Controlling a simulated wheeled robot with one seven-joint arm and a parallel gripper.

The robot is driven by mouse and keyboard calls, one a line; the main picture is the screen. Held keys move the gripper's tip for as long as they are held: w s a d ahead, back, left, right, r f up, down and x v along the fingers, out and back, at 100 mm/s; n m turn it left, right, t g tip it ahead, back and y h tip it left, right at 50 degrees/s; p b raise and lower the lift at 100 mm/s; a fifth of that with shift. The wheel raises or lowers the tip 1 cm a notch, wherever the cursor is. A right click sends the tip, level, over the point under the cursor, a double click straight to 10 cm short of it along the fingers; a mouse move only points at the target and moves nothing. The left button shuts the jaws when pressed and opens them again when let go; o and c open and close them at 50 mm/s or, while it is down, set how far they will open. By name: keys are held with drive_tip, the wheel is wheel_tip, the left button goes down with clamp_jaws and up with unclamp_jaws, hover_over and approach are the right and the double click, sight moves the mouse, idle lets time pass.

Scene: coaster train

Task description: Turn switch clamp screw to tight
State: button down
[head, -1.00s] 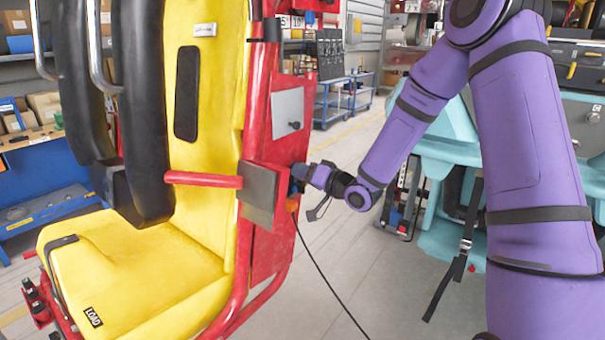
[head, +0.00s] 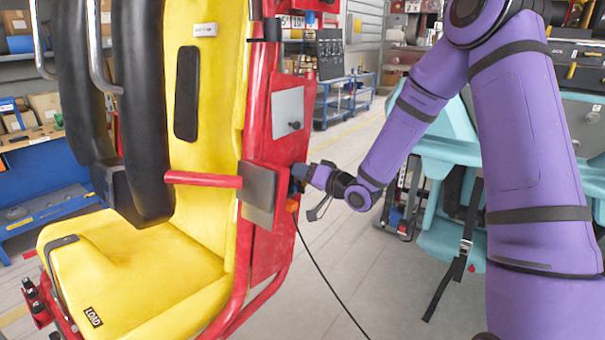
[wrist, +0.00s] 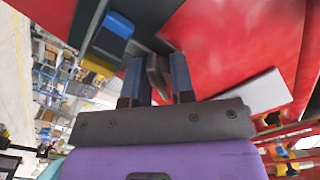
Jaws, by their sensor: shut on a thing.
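My gripper (head: 299,174) reaches the side of the red seat frame (head: 277,150), at the height of a grey plate. In the wrist view, its two blue-tipped fingers (wrist: 158,70) are shut on a dark flat piece, which I take to be the clamp screw's handle (wrist: 155,76). A blue and black block, perhaps the switch (wrist: 115,32), sits just beside it at the upper left. In the head view my gripper hides the screw. An orange part (head: 292,205) with a black cable hanging from it is just below my gripper. How tight the screw is cannot be seen.
The yellow seat (head: 130,270) with black padded restraints stands at the left. A grey plate (head: 258,194) and a red bar (head: 204,180) are close to my gripper. A teal seat (head: 450,150) is behind my arm. The floor between is open.

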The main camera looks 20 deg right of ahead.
drive_tip(key=shift+r, duration=0.1)
drive_tip(key=c, duration=1)
unclamp_jaws()
drive_tip(key=shift+o, duration=0.2)
drive_tip(key=v, duration=1.1)
drive_tip(key=shift+w, duration=0.1)
drive_tip(key=shift+c, duration=0.2)
